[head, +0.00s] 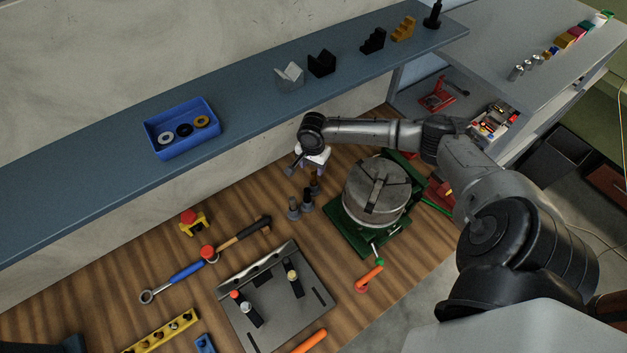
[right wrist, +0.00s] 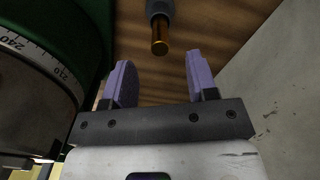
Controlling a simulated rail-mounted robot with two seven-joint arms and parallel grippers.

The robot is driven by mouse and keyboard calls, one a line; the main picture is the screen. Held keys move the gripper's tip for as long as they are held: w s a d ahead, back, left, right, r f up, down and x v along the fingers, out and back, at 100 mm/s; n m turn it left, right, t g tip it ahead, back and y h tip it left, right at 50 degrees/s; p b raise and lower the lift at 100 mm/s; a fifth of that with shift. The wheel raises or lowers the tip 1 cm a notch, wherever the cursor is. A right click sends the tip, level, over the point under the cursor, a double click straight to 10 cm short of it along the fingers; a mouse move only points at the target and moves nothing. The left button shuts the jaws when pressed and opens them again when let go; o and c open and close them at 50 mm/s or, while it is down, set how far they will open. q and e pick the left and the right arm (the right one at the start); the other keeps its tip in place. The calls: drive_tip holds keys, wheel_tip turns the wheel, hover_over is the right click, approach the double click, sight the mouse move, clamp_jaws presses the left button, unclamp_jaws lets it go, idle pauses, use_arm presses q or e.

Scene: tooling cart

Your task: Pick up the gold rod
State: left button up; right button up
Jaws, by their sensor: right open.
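The gold rod (right wrist: 160,38) shows in the right wrist view, with its gold end toward the camera and a grey holder (right wrist: 160,8) around its other end. My right gripper (right wrist: 160,68) is open, with two purple fingers. The rod lies beyond the fingertips, between them from left to right, and nothing is held. In the head view the right gripper (head: 312,168) hangs over the wooden bench, just above a small group of upright dark and grey holders (head: 294,210). The gripper partly covers the rearmost one, and the rod is hard to make out there. My left gripper is not in view.
A round chuck (head: 376,190) on a green base stands close to the right of the gripper. The blue-grey shelf (head: 240,118) and wall are behind it. A metal fixture plate (head: 275,318), a wrench (head: 180,273) and a hammer (head: 240,236) lie nearer on the bench.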

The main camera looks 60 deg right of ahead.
sight(314, 173)
drive_tip(key=shift+d+f, duration=0.2)
drive_tip(key=shift+f, duration=3.8)
drive_tip(key=shift+c, duration=0.4)
clamp_jaws()
